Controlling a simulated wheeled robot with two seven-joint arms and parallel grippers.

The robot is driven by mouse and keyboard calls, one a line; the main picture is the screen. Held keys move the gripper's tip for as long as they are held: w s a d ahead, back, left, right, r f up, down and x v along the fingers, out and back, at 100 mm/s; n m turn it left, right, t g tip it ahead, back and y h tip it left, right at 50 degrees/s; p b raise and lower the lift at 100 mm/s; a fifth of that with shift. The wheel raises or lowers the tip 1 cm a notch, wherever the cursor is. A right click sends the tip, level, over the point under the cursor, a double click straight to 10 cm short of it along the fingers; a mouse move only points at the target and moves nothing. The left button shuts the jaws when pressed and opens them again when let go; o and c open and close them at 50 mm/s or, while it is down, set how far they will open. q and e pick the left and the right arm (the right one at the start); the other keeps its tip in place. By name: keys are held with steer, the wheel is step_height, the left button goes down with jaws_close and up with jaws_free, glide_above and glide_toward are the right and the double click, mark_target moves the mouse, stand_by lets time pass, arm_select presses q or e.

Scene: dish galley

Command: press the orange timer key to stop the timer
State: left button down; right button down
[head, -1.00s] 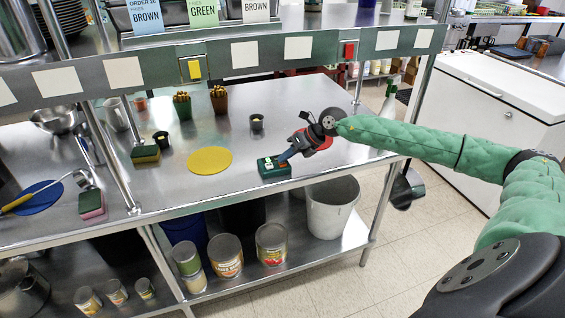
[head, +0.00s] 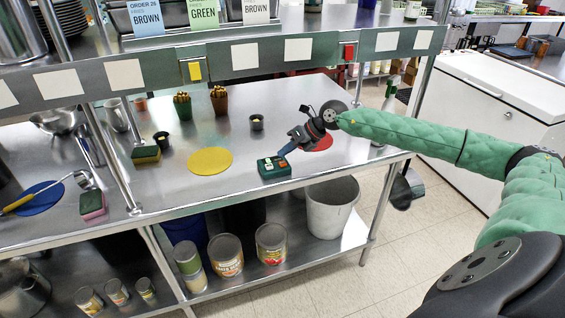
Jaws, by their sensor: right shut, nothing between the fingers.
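The timer is a small dark green box (head: 273,167) near the front edge of the steel counter, with light keys and a small orange-red patch on its top. The keys are too small to tell apart surely. My right gripper (head: 286,150) is shut and empty. Its fingertips point down-left, a little above and behind the right part of the timer, and appear apart from it. My left gripper is not in view.
A yellow disc (head: 210,161) lies left of the timer, and a red disc (head: 322,142) lies partly under my right gripper. A small black cup (head: 257,122) and fry cups (head: 219,100) stand behind. An overhead rail (head: 219,57) crosses above.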

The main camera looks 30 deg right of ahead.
mark_target(286, 163)
steer(key=shift+r+p, duration=0.55)
steer(key=shift+r, duration=1.55)
